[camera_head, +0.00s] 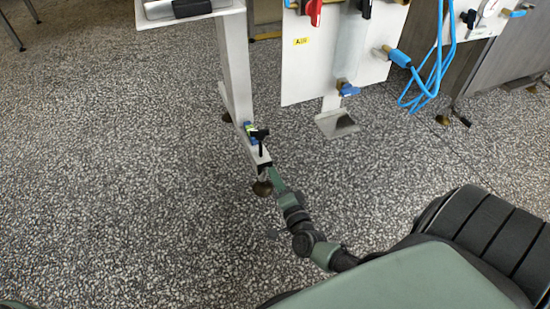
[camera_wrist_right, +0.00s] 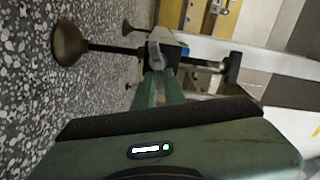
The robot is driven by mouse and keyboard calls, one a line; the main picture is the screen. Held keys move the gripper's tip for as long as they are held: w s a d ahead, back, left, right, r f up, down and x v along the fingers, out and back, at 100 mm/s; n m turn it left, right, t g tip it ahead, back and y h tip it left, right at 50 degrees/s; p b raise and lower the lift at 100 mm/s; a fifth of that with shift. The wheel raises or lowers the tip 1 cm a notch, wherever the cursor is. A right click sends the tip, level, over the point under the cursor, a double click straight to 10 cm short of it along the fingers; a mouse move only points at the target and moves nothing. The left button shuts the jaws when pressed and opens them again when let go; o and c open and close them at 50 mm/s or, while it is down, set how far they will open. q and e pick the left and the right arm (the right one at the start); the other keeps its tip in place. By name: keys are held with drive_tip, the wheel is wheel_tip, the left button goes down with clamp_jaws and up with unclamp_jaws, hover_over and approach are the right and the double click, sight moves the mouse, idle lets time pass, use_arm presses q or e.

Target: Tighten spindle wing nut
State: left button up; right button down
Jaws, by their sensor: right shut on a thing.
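My right gripper (camera_head: 271,172) reaches down to the foot of a white machine leg. In the right wrist view its green fingers (camera_wrist_right: 157,75) are shut on a small grey piece, apparently the wing nut (camera_wrist_right: 155,52), on the threaded spindle (camera_wrist_right: 108,48). The spindle runs between a brown round foot (camera_wrist_right: 69,43) and the leg's end bracket. In the head view the brass-coloured foot (camera_head: 262,188) stands on the floor just below the gripper. The wing nut is too small to make out there. My left gripper is out of view.
A black T-handle (camera_head: 260,134) sticks up beside the leg (camera_head: 234,70), close to my fingers; it also shows in the right wrist view (camera_wrist_right: 233,68). A white panel (camera_head: 325,70) with valves and blue hoses (camera_head: 428,80) stands to the right. The speckled floor is clear on the left.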

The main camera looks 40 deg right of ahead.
drive_tip(key=shift+a+f+m, duration=0.1)
drive_tip(key=shift+f+m, duration=0.1)
drive_tip(key=shift+m, duration=0.6)
drive_tip(key=shift+a+f+m, duration=0.1)
drive_tip(key=shift+f+m, duration=0.1)
drive_tip(key=shift+m, duration=0.6)
drive_tip(key=c, duration=1.5)
unclamp_jaws()
drive_tip(key=shift+a, duration=0.1)
drive_tip(key=shift+r, duration=0.1)
